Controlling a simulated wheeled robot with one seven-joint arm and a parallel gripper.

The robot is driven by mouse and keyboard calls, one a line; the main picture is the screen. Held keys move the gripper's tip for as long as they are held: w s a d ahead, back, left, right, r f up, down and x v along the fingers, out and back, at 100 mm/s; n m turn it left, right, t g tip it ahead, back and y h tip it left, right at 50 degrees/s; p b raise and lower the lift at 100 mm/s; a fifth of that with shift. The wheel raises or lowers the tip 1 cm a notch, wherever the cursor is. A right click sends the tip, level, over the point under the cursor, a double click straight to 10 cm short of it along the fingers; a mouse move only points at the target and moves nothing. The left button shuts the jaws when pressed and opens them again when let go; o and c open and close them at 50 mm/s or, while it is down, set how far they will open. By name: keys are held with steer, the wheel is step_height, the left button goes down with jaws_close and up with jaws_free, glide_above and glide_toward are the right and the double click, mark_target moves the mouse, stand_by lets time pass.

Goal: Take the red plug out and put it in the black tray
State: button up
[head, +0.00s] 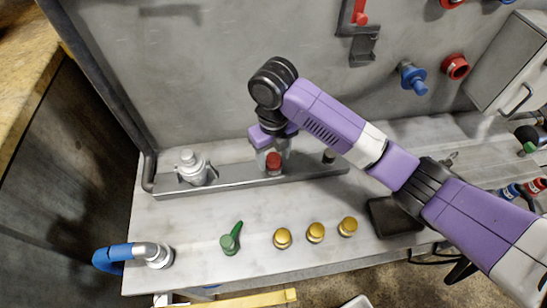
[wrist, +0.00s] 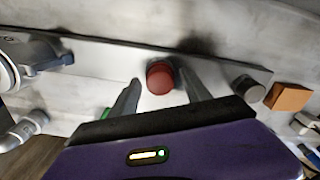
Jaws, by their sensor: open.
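The red plug (head: 273,164) stands upright in the grey rail (head: 228,183) along the back of the worktop. In the wrist view the red plug (wrist: 160,77) shows between the two fingertips of my gripper (wrist: 163,88). My gripper (head: 272,155) is open over the plug, with a finger on each side and gaps between them and the plug. How far down the fingers reach is hard to tell. The black tray (head: 393,217) lies flat on the worktop, right of the plug and nearer the front. My arm passes over its right side and hides part of it.
A silver fitting (head: 195,168) sits left of the plug on the rail, and a dark plug (head: 328,156) sits right. Several gold knobs, including one (head: 282,238), and a green lever (head: 231,240) stand in front. An orange block (wrist: 290,97) shows at right in the wrist view.

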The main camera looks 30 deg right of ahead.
steer(key=m+p, duration=0.2)
steer(key=shift+r+m, duration=0.2)
steer(key=shift+m, duration=0.2)
steer(key=m+p, duration=0.1)
steer(key=m, duration=0.1)
steer(key=shift+f+m, duration=0.15)
steer(key=shift+m, duration=0.15)
steer(key=m+p, duration=0.2)
steer(key=m, duration=0.1)
steer(key=shift+a, duration=0.1)
steer(key=shift+f+m, duration=0.1)
steer(key=shift+m, duration=1)
steer(key=m, duration=0.5)
steer(key=shift+c, duration=0.5)
jaws_close()
steer(key=n, duration=0.5)
